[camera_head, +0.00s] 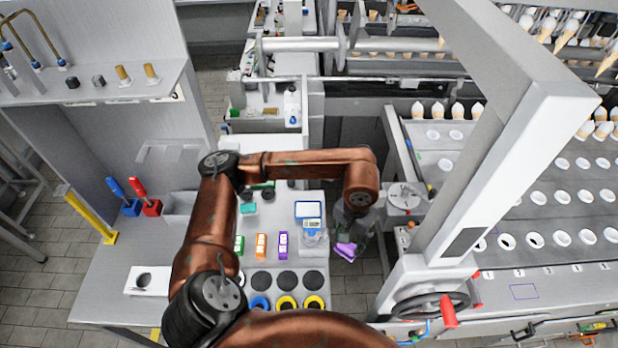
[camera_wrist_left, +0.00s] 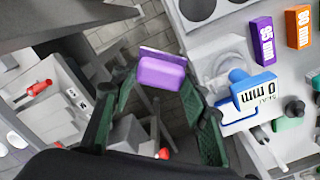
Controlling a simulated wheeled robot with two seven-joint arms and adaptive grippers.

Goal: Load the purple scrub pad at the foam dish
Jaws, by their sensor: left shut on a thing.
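The purple scrub pad (camera_head: 345,250) is at the tips of my left gripper (camera_head: 351,236), just right of the light table's edge and above the floor. In the left wrist view the pad (camera_wrist_left: 162,72) sits between the green fingers of the left gripper (camera_wrist_left: 160,80), which is shut on it. I cannot pick out a foam dish with certainty; a thin purple rectangle outline (camera_head: 524,291) is marked on the machine's deck at the right. My right gripper is not in view.
A blue-and-white gauge (camera_head: 310,222), labelled green, orange (camera_head: 261,246) and purple (camera_head: 283,245) blocks, and dark round pads stand on the table left of the gripper. A white slanted post (camera_head: 515,130) and a handwheel (camera_head: 417,305) with a red handle stand to the right.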

